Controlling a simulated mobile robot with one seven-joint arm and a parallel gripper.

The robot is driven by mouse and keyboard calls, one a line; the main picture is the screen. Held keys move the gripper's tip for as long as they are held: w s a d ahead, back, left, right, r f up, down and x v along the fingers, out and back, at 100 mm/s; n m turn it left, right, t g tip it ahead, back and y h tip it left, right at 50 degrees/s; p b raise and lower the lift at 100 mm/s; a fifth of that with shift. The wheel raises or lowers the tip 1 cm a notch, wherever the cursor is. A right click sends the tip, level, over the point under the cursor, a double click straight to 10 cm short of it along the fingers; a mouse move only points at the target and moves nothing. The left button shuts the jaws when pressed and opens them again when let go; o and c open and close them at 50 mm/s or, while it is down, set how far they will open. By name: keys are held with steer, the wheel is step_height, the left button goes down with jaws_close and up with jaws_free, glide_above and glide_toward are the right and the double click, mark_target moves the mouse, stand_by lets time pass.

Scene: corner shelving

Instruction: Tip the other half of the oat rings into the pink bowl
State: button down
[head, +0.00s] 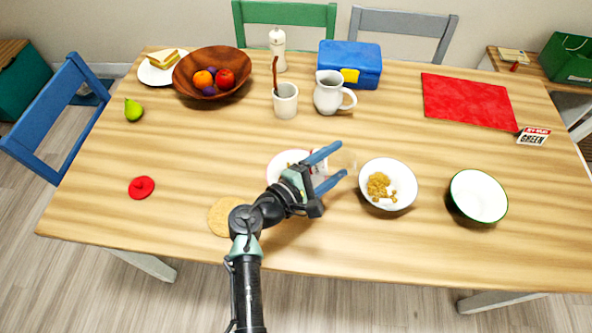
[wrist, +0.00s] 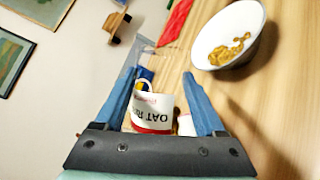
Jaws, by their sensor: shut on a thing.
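My gripper (head: 330,165) is shut on a white cup (wrist: 152,108) with red at one end and the letters "OAT R" on it. In the head view only a bit of its red and white shows between the blue fingers. The cup looks tipped over on its side above the table; its contents are hidden. A bowl with a heap of oat rings (head: 400,172) stands just right of my gripper; it also shows in the wrist view (wrist: 222,25). A whitish bowl or plate (head: 282,160) is half hidden behind my gripper.
An empty green-rimmed bowl (head: 478,195) stands to the right. A tan round mat (head: 222,216) and a red lid (head: 141,188) lie left. The right front table is clear.

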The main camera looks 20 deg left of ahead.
mark_target(341, 176)
steer(key=d+f+m+y+p, duration=0.1)
steer(key=m, duration=0.1)
steer(key=d+f+m+g+y+p, duration=0.1)
steer(key=f, duration=0.1)
steer(key=shift+d+f+m+g+y, duration=0.1)
steer(key=shift+d+m+g+y, duration=0.2)
steer(key=shift+m+y, duration=0.1)
steer(key=r+p, duration=0.1)
steer(key=p, duration=0.1)
steer(key=shift+d+r+m+y+p, duration=0.1)
steer(key=shift+r+m+y+p, duration=0.1)
steer(key=shift+m+y+p, duration=0.15)
steer(key=shift+d+f+m+g+y+p, duration=0.15)
steer(key=shift+m+g+y+p, duration=0.3)
steer(key=shift+p, duration=0.6)
steer(key=m+y+p, duration=0.1)
steer(key=p, duration=0.2)
steer(key=shift+a+r+m+y, duration=0.25)
steer(key=shift+r+m+y, duration=0.05)
steer(key=shift+m+y, duration=0.1)
steer(key=a+m+y+p, duration=0.1)
steer(key=p, duration=0.2)
steer(key=shift+r, duration=0.15)
steer(key=m+y+p, duration=0.1)
steer(key=p, duration=0.2)
steer(key=shift+w+a+p, duration=0.1)
steer(key=shift+p, duration=0.2)
